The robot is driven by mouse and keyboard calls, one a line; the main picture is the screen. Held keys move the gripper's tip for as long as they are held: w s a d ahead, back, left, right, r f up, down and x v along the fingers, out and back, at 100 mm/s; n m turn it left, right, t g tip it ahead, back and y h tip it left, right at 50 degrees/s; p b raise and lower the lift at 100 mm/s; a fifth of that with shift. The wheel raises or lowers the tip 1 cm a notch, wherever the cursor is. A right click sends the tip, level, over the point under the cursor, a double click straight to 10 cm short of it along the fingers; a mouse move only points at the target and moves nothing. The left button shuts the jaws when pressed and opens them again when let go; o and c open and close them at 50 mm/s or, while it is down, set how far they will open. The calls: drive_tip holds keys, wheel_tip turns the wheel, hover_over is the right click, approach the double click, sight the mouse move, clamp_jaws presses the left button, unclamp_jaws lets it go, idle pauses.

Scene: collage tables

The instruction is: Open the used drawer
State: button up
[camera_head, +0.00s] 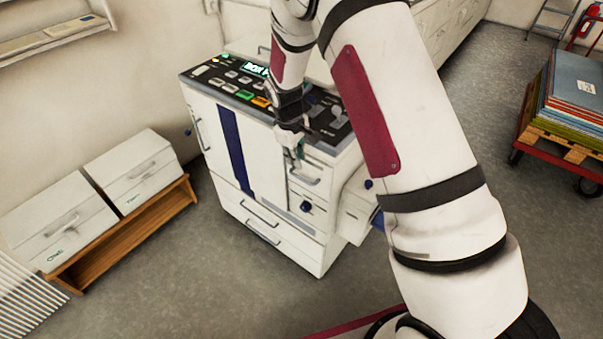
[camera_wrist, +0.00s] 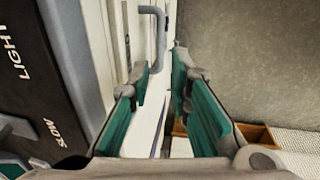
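A white machine (camera_head: 270,190) stands in the middle of the head view, with several handled fronts; I cannot read which drawer is marked used. My gripper (camera_head: 292,152) is at the upper right of its front, just above a grey bar handle (camera_head: 304,179). In the wrist view my gripper (camera_wrist: 160,70) is open, its green-padded fingers apart with nothing between them. A grey-blue bar handle (camera_wrist: 158,38) stands just beyond the fingertips, apparently not gripped. Two low handles, an upper one (camera_head: 260,212) and a lower one (camera_head: 262,232), sit near the machine's base. The fronts look shut.
A dark control panel (camera_head: 240,85) tops the machine. Two white boxes, one nearer (camera_head: 55,220) and one farther (camera_head: 132,170), sit on a wooden stand (camera_head: 125,235) at left. A loaded red cart (camera_head: 560,165) stands at right. The floor before the machine is clear.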

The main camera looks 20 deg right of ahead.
sight(301, 178)
drive_tip(key=f, duration=0.3)
drive_tip(key=d+f, duration=0.1)
drive_tip(key=f, duration=0.2)
drive_tip(key=w+f, duration=0.1)
drive_tip(key=f, duration=0.2)
drive_tip(key=shift+d+p, duration=0.15)
drive_tip(key=shift+p, duration=0.15)
clamp_jaws()
